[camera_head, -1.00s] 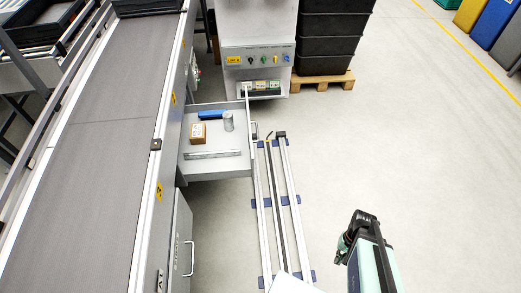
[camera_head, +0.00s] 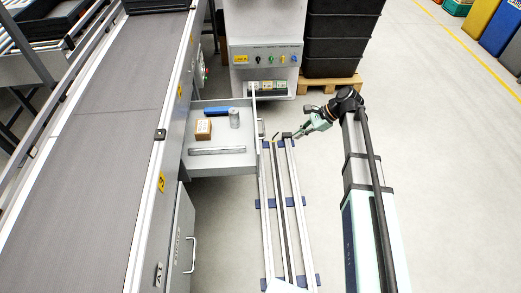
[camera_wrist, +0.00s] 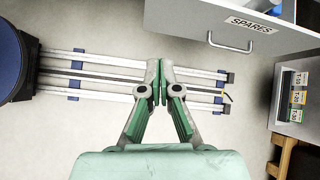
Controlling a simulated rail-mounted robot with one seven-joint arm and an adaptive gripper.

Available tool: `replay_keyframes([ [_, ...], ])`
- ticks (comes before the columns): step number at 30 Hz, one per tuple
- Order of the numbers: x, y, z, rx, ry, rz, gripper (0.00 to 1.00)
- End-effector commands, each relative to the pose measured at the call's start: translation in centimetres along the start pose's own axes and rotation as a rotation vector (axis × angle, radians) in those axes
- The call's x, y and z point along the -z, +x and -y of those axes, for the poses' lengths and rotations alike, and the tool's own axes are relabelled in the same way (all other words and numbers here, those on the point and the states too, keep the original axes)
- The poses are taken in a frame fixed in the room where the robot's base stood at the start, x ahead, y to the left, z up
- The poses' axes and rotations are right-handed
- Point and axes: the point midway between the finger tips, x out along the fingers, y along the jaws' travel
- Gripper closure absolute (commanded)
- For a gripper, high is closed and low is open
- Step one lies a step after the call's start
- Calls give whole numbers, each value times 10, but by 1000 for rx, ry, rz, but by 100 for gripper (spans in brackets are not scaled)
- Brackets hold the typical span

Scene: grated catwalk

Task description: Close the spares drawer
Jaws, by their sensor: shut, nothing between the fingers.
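The spares drawer (camera_head: 222,165) is pulled out from the conveyor's side in the head view. It holds a blue item (camera_head: 217,111), a small brown box (camera_head: 203,129), a grey cylinder (camera_head: 234,118) and a flat metal bar (camera_head: 217,151). In the wrist view the drawer front (camera_wrist: 205,22) shows at the top right, with a "SPARES" label and a bar handle (camera_wrist: 231,45). My gripper (camera_wrist: 160,92) is shut and empty, apart from the drawer and over the floor rails. In the head view my gripper (camera_head: 298,135) is right of the drawer front.
Floor rails (camera_head: 282,215) run in front of the drawer. A control cabinet (camera_head: 264,60) with knobs stands behind it, beside black crates (camera_head: 340,40) on a pallet. A closed cupboard door (camera_head: 182,240) is below the conveyor (camera_head: 95,130). Open floor lies to the right.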

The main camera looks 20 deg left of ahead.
Motion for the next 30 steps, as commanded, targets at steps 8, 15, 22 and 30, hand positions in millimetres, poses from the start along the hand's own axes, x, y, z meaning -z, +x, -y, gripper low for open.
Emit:
replay_keyframes([
  [8,-11,2,-4,-32,228,59,100],
  [15,-12,24,-5,-33,240,57,100],
  [22,-14,67,-6,-35,239,57,100],
  [30,-26,110,-5,-33,237,56,100],
])
